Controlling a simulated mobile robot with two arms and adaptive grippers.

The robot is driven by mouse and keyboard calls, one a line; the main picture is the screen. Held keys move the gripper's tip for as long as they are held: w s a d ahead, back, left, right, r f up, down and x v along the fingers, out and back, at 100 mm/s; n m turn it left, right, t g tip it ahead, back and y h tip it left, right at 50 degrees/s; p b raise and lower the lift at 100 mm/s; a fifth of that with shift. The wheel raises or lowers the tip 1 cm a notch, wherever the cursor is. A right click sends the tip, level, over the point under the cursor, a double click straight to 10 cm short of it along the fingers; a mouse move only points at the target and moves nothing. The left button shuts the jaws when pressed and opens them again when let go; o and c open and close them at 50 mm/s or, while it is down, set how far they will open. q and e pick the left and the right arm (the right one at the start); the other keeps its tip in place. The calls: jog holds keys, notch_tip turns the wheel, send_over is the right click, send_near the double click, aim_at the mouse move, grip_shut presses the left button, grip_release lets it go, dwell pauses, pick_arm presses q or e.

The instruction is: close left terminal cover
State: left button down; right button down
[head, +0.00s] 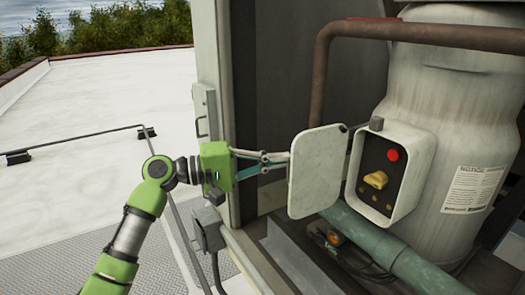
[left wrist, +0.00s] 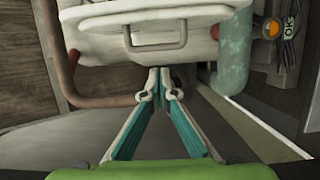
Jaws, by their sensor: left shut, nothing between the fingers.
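The terminal cover (head: 316,172) is a pale rounded panel standing open at the left of the terminal box (head: 414,150). The box's dark inside shows a red button (head: 393,155) and a yellow knob (head: 376,180). My left gripper (head: 286,158) is shut and empty, its tips close to the cover's left edge in the head view; I cannot tell whether they touch it. In the left wrist view the shut fingertips (left wrist: 160,78) lie below a pale panel (left wrist: 150,18) with a grey U-shaped handle (left wrist: 155,38). My right gripper is in neither view.
A white tank (head: 450,95) stands behind the box, with a brown pipe (head: 320,75) above and a green pipe (head: 360,228) below. A grey cabinet post (head: 213,70) stands just behind my left gripper. Open white roof (head: 110,90) lies to the left.

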pick_arm(q)
jog(key=s, duration=0.1)
jog(key=s+p, duration=0.1)
jog(key=s, duration=0.1)
jog(key=shift+a, duration=0.2)
dwell(0.3)
